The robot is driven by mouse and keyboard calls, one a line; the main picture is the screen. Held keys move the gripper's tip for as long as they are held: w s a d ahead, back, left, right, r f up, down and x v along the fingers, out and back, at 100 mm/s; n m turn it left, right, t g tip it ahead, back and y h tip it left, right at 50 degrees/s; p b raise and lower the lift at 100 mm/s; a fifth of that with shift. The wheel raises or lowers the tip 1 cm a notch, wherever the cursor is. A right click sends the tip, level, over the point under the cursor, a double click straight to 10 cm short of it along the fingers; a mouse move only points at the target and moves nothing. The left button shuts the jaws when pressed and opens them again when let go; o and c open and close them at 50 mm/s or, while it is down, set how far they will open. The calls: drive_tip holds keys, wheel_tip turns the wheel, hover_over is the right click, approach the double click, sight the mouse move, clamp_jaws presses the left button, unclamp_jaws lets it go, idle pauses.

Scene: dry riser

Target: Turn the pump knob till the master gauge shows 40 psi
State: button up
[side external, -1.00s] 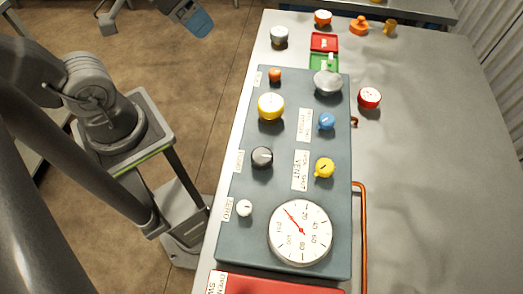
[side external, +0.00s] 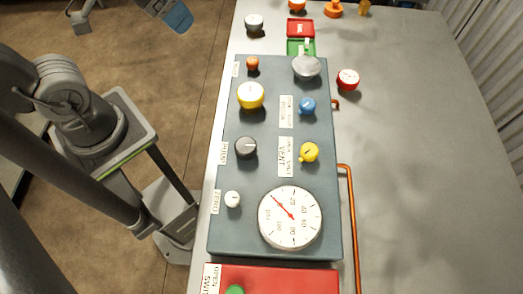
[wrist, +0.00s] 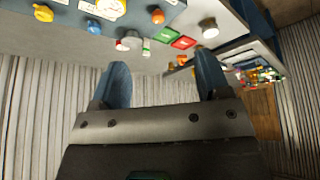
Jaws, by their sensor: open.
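The large white master gauge (side external: 290,217) lies face up at the near end of the blue-grey panel (side external: 225,240). Its red needle points to the upper left, short of the 20 mark. A small white knob (side external: 232,199) is beside the ZERO label. My gripper (wrist: 161,70) is open and empty, its blue fingers apart. In the side view one finger (side external: 178,17) shows at the top, away from the panel.
The panel also bears a yellow-and-white gauge (side external: 250,95), a blue knob (side external: 307,106), a yellow vent valve (side external: 309,152) and a grey dome (side external: 306,67). A copper pipe (side external: 350,220) runs along the right. The table's right side is clear.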

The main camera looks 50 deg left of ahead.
drive_tip(key=w+d+f+n+g, duration=0.1)
drive_tip(key=w+d+f+g, duration=0.15)
drive_tip(key=d, duration=0.65)
drive_tip(key=n+g, duration=0.2)
drive_tip(key=g, duration=0.1)
approach(246, 145)
wheel_tip(246, 145, down, 10)
drive_tip(key=shift+s+d+r, duration=0.1)
drive_tip(key=shift+s+d, duration=0.05)
drive_tip(key=shift+s, duration=0.05)
drive_tip(key=shift+c, duration=0.2)
drive_tip(key=c, duration=0.9)
